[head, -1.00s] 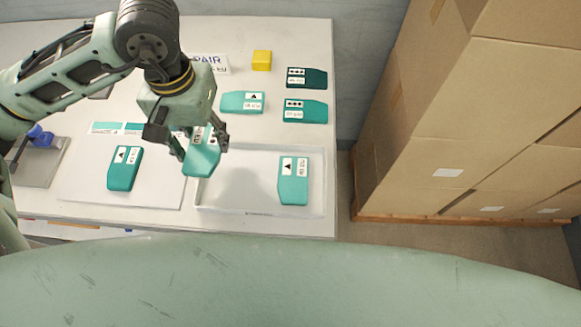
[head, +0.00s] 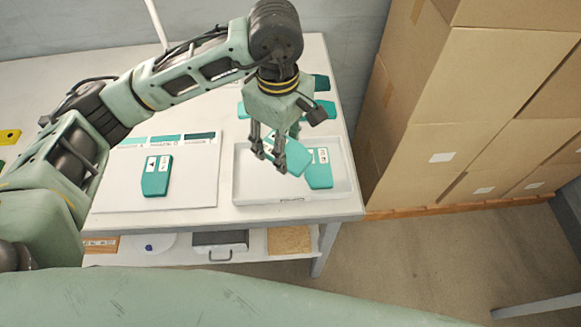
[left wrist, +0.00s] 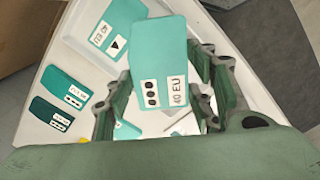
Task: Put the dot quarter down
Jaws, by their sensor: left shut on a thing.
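My left gripper (head: 268,160) is shut on a teal quarter (head: 297,158) at its edge and holds it, tilted, over the right part of the white tray (head: 262,196). In the left wrist view this held quarter (left wrist: 160,48) shows a label with three dots and a "40 EU" label. A teal quarter with a triangle label (head: 319,175) lies in the tray, partly covered by the held one; it also shows in the left wrist view (left wrist: 118,18). The held quarter appears clear of the tray floor. My right gripper is not in view.
A white board (head: 110,190) left of the tray bears one teal quarter (head: 156,176) below a row of colour strips. Other teal pieces lie behind the tray, partly hidden by my arm. Cardboard boxes (head: 470,100) stand right of the table. The tray's left part looks bare.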

